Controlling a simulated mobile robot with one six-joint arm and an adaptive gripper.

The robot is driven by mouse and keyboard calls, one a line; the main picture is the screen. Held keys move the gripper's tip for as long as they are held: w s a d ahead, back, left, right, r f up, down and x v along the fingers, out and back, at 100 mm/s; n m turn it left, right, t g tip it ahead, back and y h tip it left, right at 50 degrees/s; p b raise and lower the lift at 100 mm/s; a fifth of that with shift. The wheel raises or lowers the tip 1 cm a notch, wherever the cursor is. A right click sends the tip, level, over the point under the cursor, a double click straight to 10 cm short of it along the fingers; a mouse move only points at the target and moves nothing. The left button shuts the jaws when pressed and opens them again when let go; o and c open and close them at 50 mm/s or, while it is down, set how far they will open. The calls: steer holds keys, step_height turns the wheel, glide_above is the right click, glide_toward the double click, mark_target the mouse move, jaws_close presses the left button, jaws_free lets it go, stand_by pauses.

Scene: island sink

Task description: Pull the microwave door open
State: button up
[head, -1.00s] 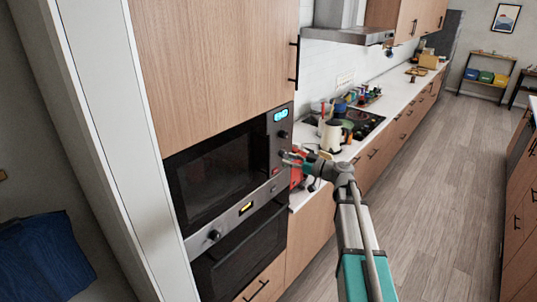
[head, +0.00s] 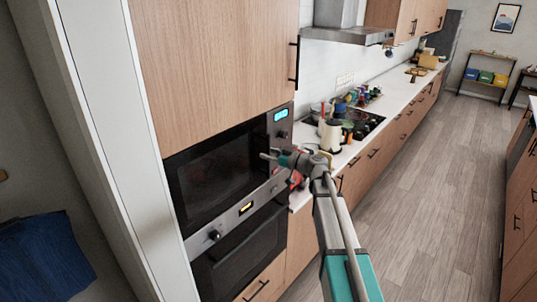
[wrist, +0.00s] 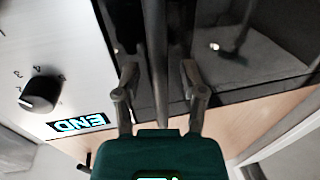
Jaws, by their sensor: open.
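The built-in microwave (head: 215,180) is at the left in the head view, with a dark glass door that looks shut. Its control panel (head: 280,128) with a lit display is on the right side. My gripper (head: 268,155) is in front of the right edge of the door. In the wrist view my gripper (wrist: 157,80) is open, and a long dark bar, apparently the door handle (wrist: 156,40), lies between its two fingers. I cannot tell whether the fingers touch it. The panel's knob (wrist: 41,95) and "END" display (wrist: 77,126) show at the left.
A lower oven (head: 245,245) sits beneath the microwave. A counter (head: 352,150) with a kettle (head: 330,135), hob and several small items runs to the right. A tall cabinet (head: 215,65) is above. The floor (head: 430,190) in the aisle is clear.

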jaws_close()
steer(key=shift+s, duration=0.2)
stand_by(0.3)
